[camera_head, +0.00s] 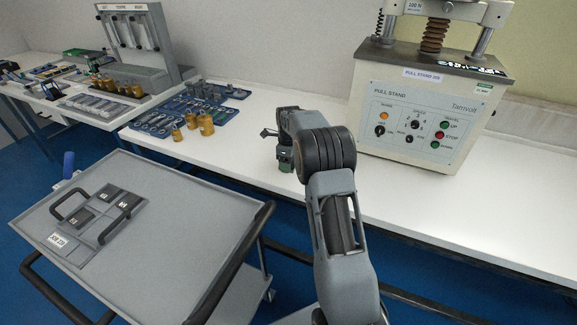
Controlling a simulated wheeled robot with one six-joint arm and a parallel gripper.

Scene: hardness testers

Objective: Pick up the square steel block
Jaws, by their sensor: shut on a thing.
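My gripper (284,167) is low over the white bench, left of the pull stand, with my arm reaching away from the camera. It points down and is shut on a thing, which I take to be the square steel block. The block itself cannot be made out here, as the jaws are small, dark and partly covered by my arm. I cannot tell whether it touches the bench top.
A white bench (480,215) bears the pull stand (415,115) on the right. Brass weights (206,124) and blue trays (160,122) stand at the left. A grey cart (150,245) with a handled tray (78,248) is in front.

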